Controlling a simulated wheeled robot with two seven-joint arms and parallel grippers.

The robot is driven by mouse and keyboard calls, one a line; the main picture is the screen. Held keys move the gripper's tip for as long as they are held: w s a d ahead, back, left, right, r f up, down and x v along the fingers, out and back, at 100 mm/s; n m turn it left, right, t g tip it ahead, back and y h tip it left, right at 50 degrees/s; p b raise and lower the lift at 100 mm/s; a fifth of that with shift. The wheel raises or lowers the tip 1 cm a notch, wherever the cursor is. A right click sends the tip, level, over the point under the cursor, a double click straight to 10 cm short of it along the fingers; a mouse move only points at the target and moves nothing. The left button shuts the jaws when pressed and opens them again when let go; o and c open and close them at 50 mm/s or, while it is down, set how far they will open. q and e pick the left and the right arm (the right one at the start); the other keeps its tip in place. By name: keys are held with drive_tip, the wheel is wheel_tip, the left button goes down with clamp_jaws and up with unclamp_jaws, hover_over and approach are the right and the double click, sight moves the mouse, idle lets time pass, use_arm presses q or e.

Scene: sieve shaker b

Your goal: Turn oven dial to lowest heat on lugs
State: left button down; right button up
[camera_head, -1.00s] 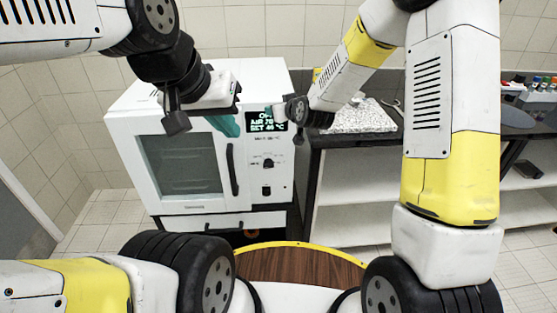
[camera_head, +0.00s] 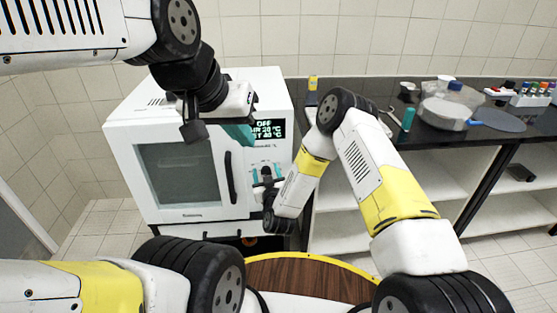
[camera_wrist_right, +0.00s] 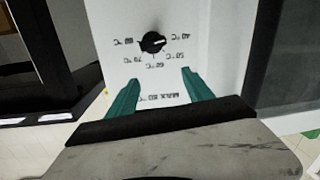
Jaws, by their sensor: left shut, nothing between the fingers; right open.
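The white oven (camera_head: 185,214) stands at centre left, its glass door shut. Its panel carries a lit display (camera_head: 269,129) that seems to read OFF, with a SET value of about 40. Below it is a black dial (camera_head: 265,171), which also shows inverted in the right wrist view (camera_wrist_right: 152,42), ringed by temperature marks. Its pale mark appears to point right there, toward 40. My right gripper (camera_wrist_right: 160,76) is open, its teal fingers facing the dial, not touching it. My left gripper (camera_head: 246,138) is shut and empty in front of the oven's upper right. I cannot make out lugs.
A dark counter (camera_head: 345,92) with white shelves (camera_head: 340,195) stands right of the oven. It holds a blue-lidded container (camera_head: 447,108), a teal-capped bottle (camera_head: 407,119) and a rack of bottles (camera_head: 530,97). My round wooden deck is below.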

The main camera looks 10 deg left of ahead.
sight(266, 174)
wheel_tip(266, 174, down, 5)
drive_tip(key=s+t+h, duration=0.1)
drive_tip(key=s, duration=0.2)
drive_tip(key=shift+m, duration=0.4)
drive_tip(key=x, duration=0.5)
drive_tip(key=d+x, duration=0.1)
drive_tip(key=x, duration=0.1)
drive_tip(key=shift+w+r, duration=0.15)
drive_tip(key=shift+w, duration=0.2)
clamp_jaws()
